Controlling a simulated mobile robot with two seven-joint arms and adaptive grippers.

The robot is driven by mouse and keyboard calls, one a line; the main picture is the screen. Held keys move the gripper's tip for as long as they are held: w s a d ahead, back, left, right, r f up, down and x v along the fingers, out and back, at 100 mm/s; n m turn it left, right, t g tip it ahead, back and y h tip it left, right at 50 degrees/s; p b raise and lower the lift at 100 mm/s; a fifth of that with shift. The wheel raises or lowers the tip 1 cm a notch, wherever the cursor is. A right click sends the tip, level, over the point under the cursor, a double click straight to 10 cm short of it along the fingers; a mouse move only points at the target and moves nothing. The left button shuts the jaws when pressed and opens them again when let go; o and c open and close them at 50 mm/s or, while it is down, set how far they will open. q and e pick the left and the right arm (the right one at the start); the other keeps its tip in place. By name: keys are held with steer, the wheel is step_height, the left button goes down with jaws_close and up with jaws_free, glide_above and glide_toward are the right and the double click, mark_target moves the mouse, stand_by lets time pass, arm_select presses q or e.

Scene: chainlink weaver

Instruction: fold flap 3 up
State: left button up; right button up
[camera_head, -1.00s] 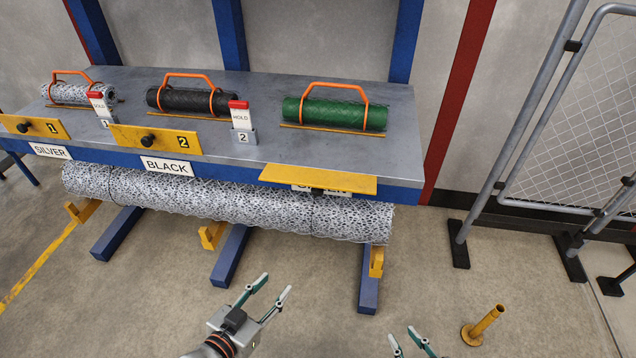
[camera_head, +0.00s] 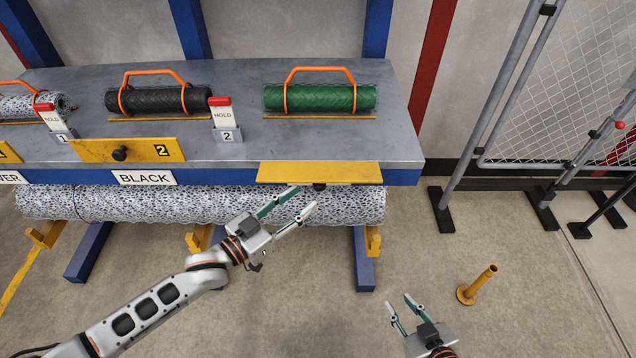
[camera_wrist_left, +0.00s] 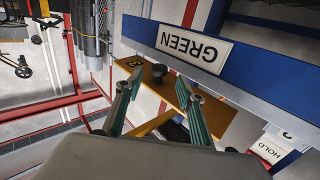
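Flap 3 (camera_head: 320,172) is a yellow plate sticking out flat from the bench's front edge, before the green roll (camera_head: 330,98). In the left wrist view, which looks upside down, its underside (camera_wrist_left: 217,118) shows a 3 and a black knob (camera_wrist_left: 158,70). My left gripper (camera_head: 305,198) is open, just below and in front of the flap. In the wrist view its fingers (camera_wrist_left: 158,90) spread to either side of the knob; I cannot tell whether they touch it. My right gripper (camera_head: 401,303) is open and empty above the floor at the bottom.
Flap 2 (camera_head: 128,150) stands upright before the black roll (camera_head: 160,99). A HOLD sign (camera_head: 223,116) stands on the bench (camera_head: 240,137) to its right.

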mark_target(320, 186)
arm_select(q)
steer(key=x, duration=0.7)
steer(key=shift+w+d, duration=0.1)
steer(key=shift+d, duration=0.1)
jaws_close()
